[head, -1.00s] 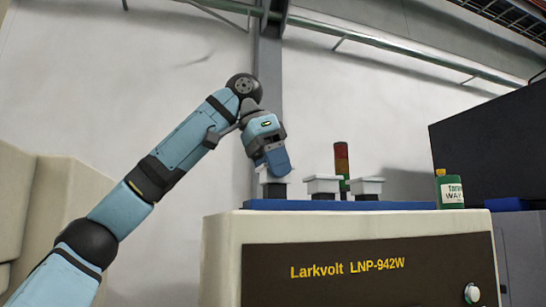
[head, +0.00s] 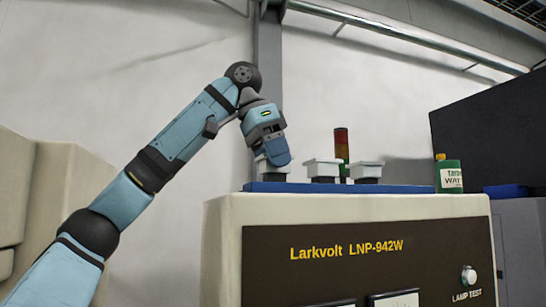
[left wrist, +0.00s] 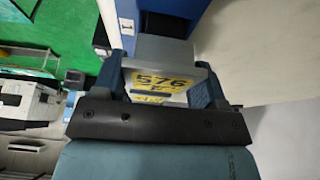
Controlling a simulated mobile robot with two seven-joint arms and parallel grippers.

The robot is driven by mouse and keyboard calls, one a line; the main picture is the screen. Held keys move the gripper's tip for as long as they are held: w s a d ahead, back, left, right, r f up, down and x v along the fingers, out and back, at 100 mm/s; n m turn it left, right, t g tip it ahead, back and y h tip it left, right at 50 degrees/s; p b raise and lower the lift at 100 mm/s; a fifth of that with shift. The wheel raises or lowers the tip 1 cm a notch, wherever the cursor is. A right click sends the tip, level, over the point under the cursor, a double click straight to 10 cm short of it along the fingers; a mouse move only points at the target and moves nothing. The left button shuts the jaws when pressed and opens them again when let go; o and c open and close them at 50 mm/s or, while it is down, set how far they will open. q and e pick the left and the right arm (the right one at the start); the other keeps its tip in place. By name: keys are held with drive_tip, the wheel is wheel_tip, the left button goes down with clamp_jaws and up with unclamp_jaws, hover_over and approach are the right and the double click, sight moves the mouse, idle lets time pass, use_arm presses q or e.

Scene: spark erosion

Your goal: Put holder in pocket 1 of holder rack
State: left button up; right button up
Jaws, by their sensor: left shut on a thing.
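My left gripper (head: 272,158) is shut on a pale holder (head: 272,172) at the left end of the blue holder rack (head: 400,188). In the left wrist view the holder (left wrist: 155,78) lies between the two blue fingers and carries a yellow label reading 576. The rack (left wrist: 150,17) shows there beyond the holder, with a white number 1 label (left wrist: 97,27) beside it. The fingers partly cover the holder, and I cannot tell how deeply its base sits in pocket 1. My right gripper is not in view.
Two other pale holders (head: 322,169) (head: 366,171) stand on the rack to the right. A red and amber signal lamp (head: 341,146) rises behind them. A green bottle (head: 449,176) stands right of the rack on the Larkvolt machine (head: 350,212).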

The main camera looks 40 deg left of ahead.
use_arm(q)
drive_tip(key=shift+f, duration=0.1)
drive_tip(key=o, duration=1.3)
drive_tip(key=v, duration=1.4)
drive_tip(key=shift+d, duration=0.15)
drive_tip(key=shift+f, duration=0.15)
